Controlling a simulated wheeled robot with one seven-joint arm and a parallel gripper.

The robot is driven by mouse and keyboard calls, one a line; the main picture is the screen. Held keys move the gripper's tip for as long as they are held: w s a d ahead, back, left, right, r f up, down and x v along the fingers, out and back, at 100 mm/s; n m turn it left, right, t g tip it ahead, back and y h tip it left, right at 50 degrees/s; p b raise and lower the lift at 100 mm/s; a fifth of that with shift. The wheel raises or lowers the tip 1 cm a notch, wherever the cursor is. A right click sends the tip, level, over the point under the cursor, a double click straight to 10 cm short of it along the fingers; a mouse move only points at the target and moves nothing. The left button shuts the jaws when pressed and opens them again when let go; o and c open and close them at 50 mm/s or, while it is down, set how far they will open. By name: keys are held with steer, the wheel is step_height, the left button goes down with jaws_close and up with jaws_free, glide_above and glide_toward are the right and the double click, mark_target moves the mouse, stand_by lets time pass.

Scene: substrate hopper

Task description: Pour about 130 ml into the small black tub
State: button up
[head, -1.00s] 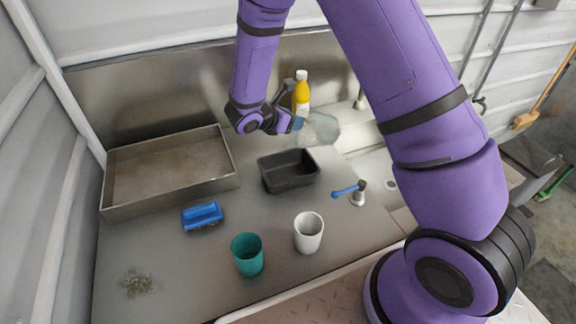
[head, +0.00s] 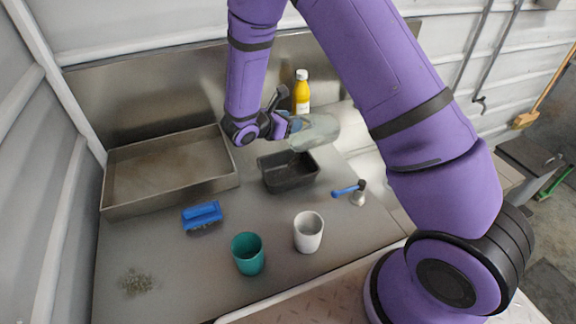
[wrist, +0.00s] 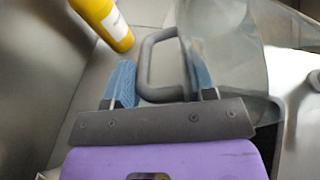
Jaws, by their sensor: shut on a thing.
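The small black tub (head: 280,184) stands on the steel counter in the middle of the head view. My gripper (head: 290,126) is shut on the grey handle of a clear jug (head: 318,131). The jug is tilted above the tub's back edge, and a faint streak shows between them; I cannot tell whether it is liquid. In the wrist view, the blue fingertips of my gripper (wrist: 160,82) lie either side of the handle, with the clear jug (wrist: 225,45) beyond. The amount in the jug and in the tub is not clear.
A yellow bottle (head: 301,95) stands behind the jug. A steel tray (head: 175,198) is left, with a blue brush (head: 202,215) before it. A teal cup (head: 248,255), a white cup (head: 308,233) and a blue-handled tap (head: 350,190) are in front. Small debris (head: 136,283) lies front left.

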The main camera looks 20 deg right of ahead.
steer(key=shift+a+h, duration=0.1)
steer(key=shift+h, duration=0.2)
stand_by(0.9)
steer(key=shift+s+a+r+t+h, duration=0.2)
steer(key=shift+a+t+h, duration=0.1)
steer(key=shift+a+h, duration=0.25)
stand_by(1.5)
steer(key=y, duration=0.1)
steer(key=d+g+y, duration=0.1)
steer(key=y, duration=0.1)
steer(key=d+r+y, duration=0.1)
steer(key=shift+w+g, duration=0.3)
steer(key=shift+w, duration=0.1)
steer(key=shift+d+r+y, duration=0.1)
steer(key=shift+y, duration=0.25)
steer(key=shift+r, duration=0.15)
stand_by(1.4)
